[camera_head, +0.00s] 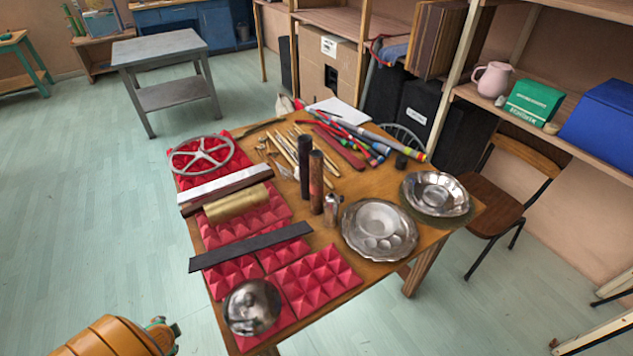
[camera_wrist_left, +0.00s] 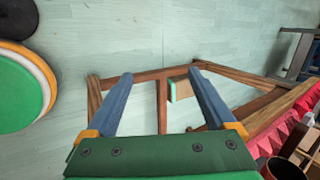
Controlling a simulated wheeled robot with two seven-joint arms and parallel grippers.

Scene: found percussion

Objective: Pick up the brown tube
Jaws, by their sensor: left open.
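The brown tube (camera_head: 316,182) stands upright on the wooden table in the head view, beside a taller black tube (camera_head: 305,165) and close to a small metal shaker (camera_head: 332,208). My left arm shows at the bottom left corner of the head view, off the table's near left side and well away from the tube; its fingertips cannot be made out there. In the left wrist view my left gripper (camera_wrist_left: 160,76) is open, with two blue-grey fingers apart and nothing between them. My right gripper is in neither view.
Red foam tiles (camera_head: 318,278) cover the table's left side, bearing a dark bar (camera_head: 250,246), brass cylinder (camera_head: 236,203) and metal bowl (camera_head: 252,306). Metal dishes (camera_head: 379,229) stand right of the tubes. Thin sticks (camera_head: 288,150) lie behind.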

